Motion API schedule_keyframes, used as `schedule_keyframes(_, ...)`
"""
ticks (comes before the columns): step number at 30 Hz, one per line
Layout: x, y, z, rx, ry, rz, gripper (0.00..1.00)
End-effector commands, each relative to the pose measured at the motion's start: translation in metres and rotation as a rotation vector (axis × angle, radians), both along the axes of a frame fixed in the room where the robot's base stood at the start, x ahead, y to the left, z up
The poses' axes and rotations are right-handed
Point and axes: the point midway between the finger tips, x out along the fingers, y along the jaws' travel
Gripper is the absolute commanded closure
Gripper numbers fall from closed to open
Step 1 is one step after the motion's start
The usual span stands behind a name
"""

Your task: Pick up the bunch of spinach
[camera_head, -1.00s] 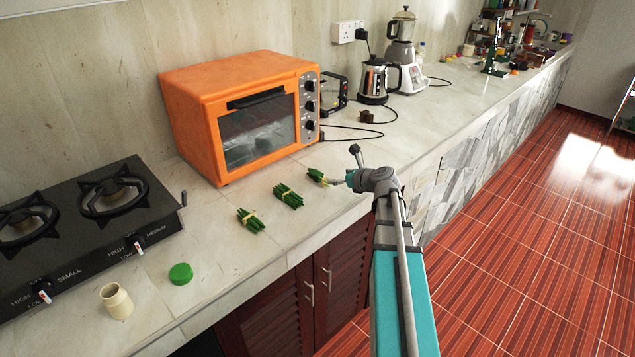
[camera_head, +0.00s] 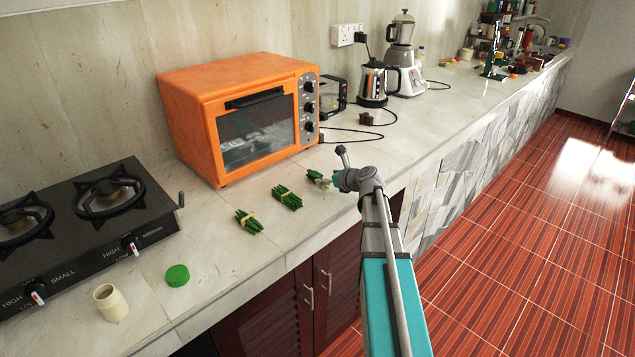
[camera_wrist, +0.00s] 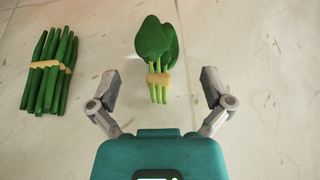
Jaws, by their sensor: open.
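The bunch of spinach (camera_wrist: 157,52) lies on the counter in the wrist view, leaves away from me, its stems bound by a tan band. My gripper (camera_wrist: 162,85) is open, with one finger to the left and one to the right of the stem end, both apart from it. In the head view the spinach (camera_head: 315,175) shows only in part, at the right end of a row of green bunches.
A banded bunch of long green stalks (camera_wrist: 49,72) lies left of the spinach; it is the middle bunch (camera_head: 287,198) in the head view. Another bunch (camera_head: 248,221) lies further left. An orange oven (camera_head: 240,115) stands behind them, with a stove (camera_head: 85,225) at left.

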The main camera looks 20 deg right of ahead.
Motion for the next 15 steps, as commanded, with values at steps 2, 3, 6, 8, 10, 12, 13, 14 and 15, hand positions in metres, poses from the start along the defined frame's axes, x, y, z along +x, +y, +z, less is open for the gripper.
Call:
schedule_keyframes(2, 0.009, 0.004, -0.008, 0.000, 0.000, 0.001, 0.00)
schedule_keyframes(3, 0.013, 0.006, -0.011, 0.000, 0.000, 0.001, 0.00)
schedule_keyframes(6, 0.023, 0.009, -0.015, 0.001, -0.001, 0.001, 0.00)
schedule_keyframes(8, 0.028, 0.011, -0.016, 0.001, -0.001, 0.001, 0.00)
schedule_keyframes(10, 0.032, 0.013, -0.017, 0.001, 0.000, 0.002, 0.00)
schedule_keyframes(12, 0.034, 0.014, -0.018, 0.000, 0.000, 0.001, 0.00)
schedule_keyframes(13, 0.034, 0.014, -0.018, 0.000, 0.000, 0.001, 0.00)
schedule_keyframes(14, 0.034, 0.014, -0.018, 0.000, 0.000, 0.001, 0.00)
schedule_keyframes(15, 0.034, 0.014, -0.017, 0.000, 0.000, 0.001, 0.00)
